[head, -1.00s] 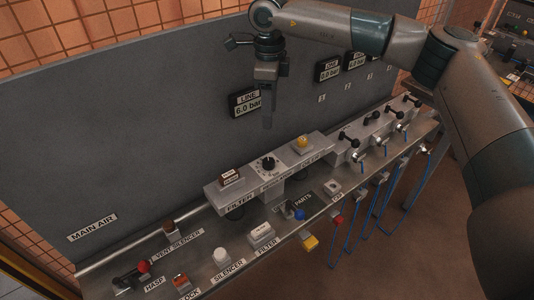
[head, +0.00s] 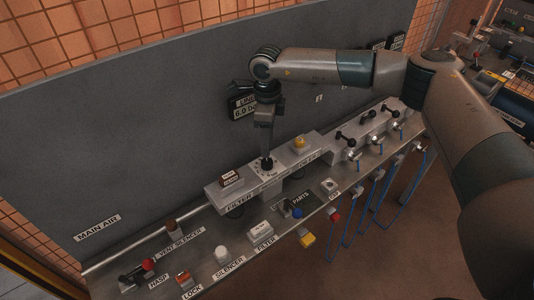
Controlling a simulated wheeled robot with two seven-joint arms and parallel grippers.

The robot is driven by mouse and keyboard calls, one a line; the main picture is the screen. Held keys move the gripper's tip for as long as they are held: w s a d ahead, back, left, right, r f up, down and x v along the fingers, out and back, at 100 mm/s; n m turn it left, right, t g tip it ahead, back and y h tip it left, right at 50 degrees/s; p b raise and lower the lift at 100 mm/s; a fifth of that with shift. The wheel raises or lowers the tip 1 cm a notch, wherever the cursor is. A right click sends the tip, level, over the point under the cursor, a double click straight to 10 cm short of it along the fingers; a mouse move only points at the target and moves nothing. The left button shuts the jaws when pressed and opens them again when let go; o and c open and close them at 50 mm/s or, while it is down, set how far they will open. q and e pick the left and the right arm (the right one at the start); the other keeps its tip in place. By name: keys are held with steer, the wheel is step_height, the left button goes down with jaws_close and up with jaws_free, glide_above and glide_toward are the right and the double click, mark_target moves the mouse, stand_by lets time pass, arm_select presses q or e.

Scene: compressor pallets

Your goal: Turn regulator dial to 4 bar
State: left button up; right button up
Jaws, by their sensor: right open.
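The regulator dial (head: 267,164) is a small black knob on top of the grey regulator block in the middle of the bench unit. My right gripper (head: 267,154) points straight down over the dial, with its fingertips at or just above it. The gripper is open; whether its fingers touch the knob cannot be told. The fingers partly cover the dial, and its setting cannot be read. The line gauge display (head: 243,110) on the grey panel is partly hidden behind my wrist. My left gripper is not in view.
A filter block (head: 228,181) stands left of the dial and a yellow-knobbed block (head: 299,144) right of it. Black-handled valves (head: 351,140) with blue hoses line the right. Loose parts, including a red-knobbed valve (head: 148,264), lie along the bench front. The grey panel rises behind.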

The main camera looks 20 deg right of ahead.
mark_target(267, 161)
step_height(267, 161, down, 6)
steer(key=shift+f+p, duration=0.25)
steer(key=shift+p, duration=1)
steer(key=shift+f, duration=0.7)
steer(key=c, duration=1)
steer(key=shift+c, duration=0.2)
